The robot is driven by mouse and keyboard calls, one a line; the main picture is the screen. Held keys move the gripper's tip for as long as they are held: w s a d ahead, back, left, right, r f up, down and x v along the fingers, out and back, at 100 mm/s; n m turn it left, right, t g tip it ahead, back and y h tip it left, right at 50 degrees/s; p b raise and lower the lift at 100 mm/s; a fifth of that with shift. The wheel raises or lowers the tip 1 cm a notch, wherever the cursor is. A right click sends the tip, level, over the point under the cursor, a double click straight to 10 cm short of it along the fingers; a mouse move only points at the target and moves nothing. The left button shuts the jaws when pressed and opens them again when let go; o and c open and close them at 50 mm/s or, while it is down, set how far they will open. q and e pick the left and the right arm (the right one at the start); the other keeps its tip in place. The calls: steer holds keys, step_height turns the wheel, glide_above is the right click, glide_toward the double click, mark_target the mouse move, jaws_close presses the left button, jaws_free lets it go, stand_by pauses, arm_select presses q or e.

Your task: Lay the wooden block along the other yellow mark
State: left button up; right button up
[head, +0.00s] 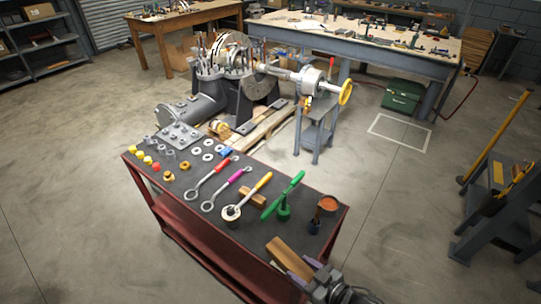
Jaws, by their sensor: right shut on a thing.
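A long tan wooden block (285,256) is at the near right end of the dark bench top. I cannot make out a yellow mark on the bench. My left gripper is not in view.
The red bench (190,245) carries red-handled (211,177) and magenta-handled wrenches (228,187), a green tool (284,198), a cup with an orange top (328,204), washers and yellow caps. The split casing (237,75) stands behind. Bare floor lies right of the bench.

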steer(key=w+d+r+m+t+h, duration=0.2)
steer(key=d+m+h, duration=0.2)
steer(key=d+h, duration=0.15)
steer(key=w+d+r+m+t+h, duration=0.2)
steer(key=d+m+h, duration=0.2)
steer(key=d+m, duration=0.15)
arm_select(q)
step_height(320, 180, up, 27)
steer(key=p, duration=2.6)
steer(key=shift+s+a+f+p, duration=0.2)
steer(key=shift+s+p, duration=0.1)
steer(key=shift+p, duration=0.1)
arm_select(e)
steer(key=s+r, duration=0.4)
steer(key=r, duration=0.7)
steer(key=s+r, duration=0.4)
steer(key=r, duration=0.8)
steer(key=shift+s+d+n, duration=0.3)
steer(key=shift+d+n, duration=0.1)
steer(key=shift+n, duration=0.05)
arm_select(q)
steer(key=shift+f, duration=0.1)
